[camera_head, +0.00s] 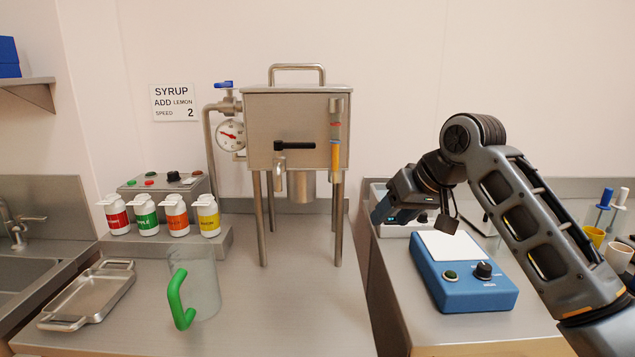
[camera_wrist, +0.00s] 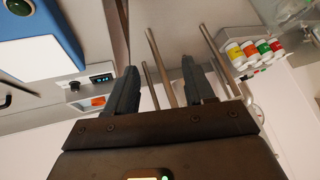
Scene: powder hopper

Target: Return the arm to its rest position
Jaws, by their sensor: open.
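My gripper (camera_head: 440,222) hangs from my bent arm on the right side of the head view. It is in the air above and behind the blue device with a white top (camera_head: 462,285), apart from it. In the wrist view, my gripper (camera_wrist: 160,85) has its two dark fingers spread, with nothing between them. Beyond the fingers are the metal legs (camera_wrist: 165,65) of the hopper. Part of the gripper's far side is hidden in the head view.
The steel hopper (camera_head: 290,125) stands on legs at the centre. A clear jug with a green handle (camera_head: 203,285), a metal tray (camera_head: 90,295) and several syrup bottles (camera_head: 147,215) are to the left. Cups (camera_head: 617,257) stand at right. The counter front centre is clear.

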